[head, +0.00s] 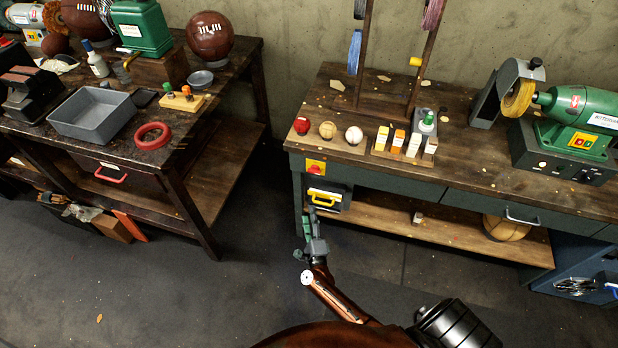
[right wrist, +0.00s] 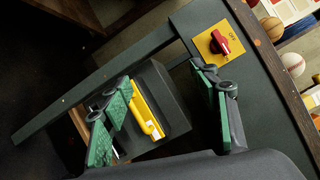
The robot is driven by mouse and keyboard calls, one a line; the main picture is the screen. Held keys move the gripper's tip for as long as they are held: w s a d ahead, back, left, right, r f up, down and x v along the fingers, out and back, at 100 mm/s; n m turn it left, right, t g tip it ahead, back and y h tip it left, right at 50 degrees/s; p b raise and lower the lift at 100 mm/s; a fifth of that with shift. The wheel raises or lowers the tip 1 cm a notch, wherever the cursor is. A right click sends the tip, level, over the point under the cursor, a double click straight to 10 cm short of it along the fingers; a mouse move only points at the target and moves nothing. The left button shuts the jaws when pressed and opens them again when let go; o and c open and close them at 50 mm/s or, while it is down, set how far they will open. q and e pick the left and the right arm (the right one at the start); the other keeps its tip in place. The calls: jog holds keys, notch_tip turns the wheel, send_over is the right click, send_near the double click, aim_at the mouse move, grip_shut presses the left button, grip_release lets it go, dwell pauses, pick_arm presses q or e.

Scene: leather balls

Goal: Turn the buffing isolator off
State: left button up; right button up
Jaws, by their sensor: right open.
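The buffing isolator is a yellow plate with a red rotary knob (head: 315,168) on the front left of the green bench. In the right wrist view the isolator (right wrist: 220,42) is at the upper middle, its knob lying at a slant across the plate. Small marks on the plate are too small to read surely. My right gripper (head: 310,217) is open and empty, below and in front of the isolator. In the right wrist view its green-padded fingers (right wrist: 163,78) are spread apart, and the knob is beyond the right fingertip, not between them. My left gripper is not in view.
A dark box with a yellow handle (head: 325,195) sits under the isolator; the handle (right wrist: 147,110) shows between my fingers. The green buffing machine (head: 580,120) stands on the bench at right. Small balls (head: 327,130) lie near the bench's left end. Floor between the benches is clear.

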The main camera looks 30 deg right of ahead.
aim_at(314, 172)
jog(key=w+d+r+m+g+h+b, duration=0.1)
jog(key=w+r+m+g+h+b, duration=0.15)
jog(key=r+m, duration=0.55)
jog(key=w+d+r+m+g+h+b, duration=0.1)
jog(key=w+r+m+g+h, duration=0.2)
jog(key=m, duration=0.8)
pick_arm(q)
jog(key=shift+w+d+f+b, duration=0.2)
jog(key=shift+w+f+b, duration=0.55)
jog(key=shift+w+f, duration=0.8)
pick_arm(e)
jog(key=shift+m+h, duration=0.35)
jog(key=shift+m, duration=0.05)
jog(key=shift+s+d+r+x, duration=0.1)
jog(key=shift+r+x, duration=0.05)
jog(key=shift+x, duration=1)
jog(key=shift+s+d+r+x, duration=0.1)
jog(key=shift+s+r+x, duration=0.05)
jog(key=shift+x, duration=1.05)
jog(key=shift+s+d+r+x, duration=0.1)
jog(key=shift+r+x, duration=0.05)
jog(key=shift+x, duration=1)
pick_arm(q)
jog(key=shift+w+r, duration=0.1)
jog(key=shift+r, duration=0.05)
pick_arm(e)
jog(key=shift+c, duration=0.4)
jog(key=shift+s, duration=0.1)
jog(key=c, duration=1.1)
